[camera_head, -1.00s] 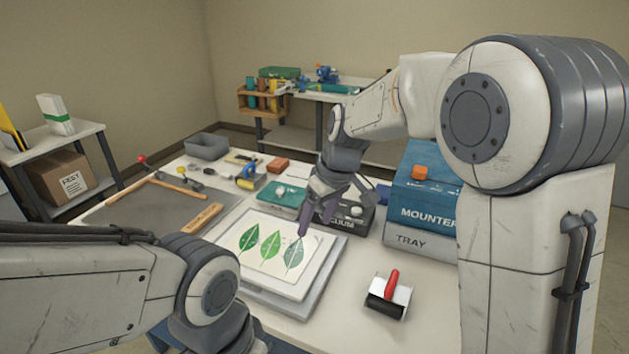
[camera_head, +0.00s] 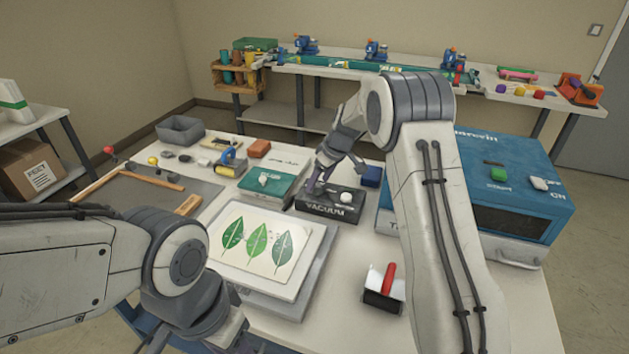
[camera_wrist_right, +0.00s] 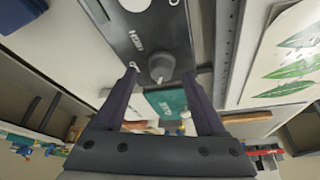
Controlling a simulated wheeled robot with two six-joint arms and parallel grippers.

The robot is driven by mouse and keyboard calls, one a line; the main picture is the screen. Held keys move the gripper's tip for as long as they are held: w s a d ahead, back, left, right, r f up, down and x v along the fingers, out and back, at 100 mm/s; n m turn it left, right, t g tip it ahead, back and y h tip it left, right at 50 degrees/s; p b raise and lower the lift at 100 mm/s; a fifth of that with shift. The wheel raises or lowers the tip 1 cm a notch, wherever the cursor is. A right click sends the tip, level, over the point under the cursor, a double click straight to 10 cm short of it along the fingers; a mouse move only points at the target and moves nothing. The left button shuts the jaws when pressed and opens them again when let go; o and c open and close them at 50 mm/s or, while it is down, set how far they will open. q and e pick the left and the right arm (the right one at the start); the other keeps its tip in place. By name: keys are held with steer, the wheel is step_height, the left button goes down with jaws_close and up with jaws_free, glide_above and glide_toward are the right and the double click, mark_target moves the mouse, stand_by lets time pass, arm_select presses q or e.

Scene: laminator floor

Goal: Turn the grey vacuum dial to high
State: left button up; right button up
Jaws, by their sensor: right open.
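The dark vacuum box (camera_head: 330,208) stands on the table behind the leaf sheet, with a white knob (camera_head: 346,196) on its top. In the right wrist view the grey vacuum dial (camera_wrist_right: 161,66) sticks up from the dark panel (camera_wrist_right: 150,30). My right gripper (camera_head: 335,180) is over the left part of the box. It is open, and in the wrist view its fingers (camera_wrist_right: 160,88) stand on either side of the dial with gaps. In the head view the gripper hides the dial. My left gripper's wrist (camera_head: 195,310) is at the lower left; its fingertips are cut off.
A white tray (camera_head: 215,262) with a leaf sheet lies in front of the box. The blue mounter (camera_head: 515,165) stands at the right. A green box (camera_head: 270,185) is to the left of the vacuum box.

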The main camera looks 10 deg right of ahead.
steer(key=shift+w+a+f, duration=0.15)
steer(key=shift+w+f, duration=0.05)
steer(key=shift+f, duration=0.4)
jaws_close()
steer(key=shift+a, duration=0.25)
steer(key=shift+d, duration=0.1)
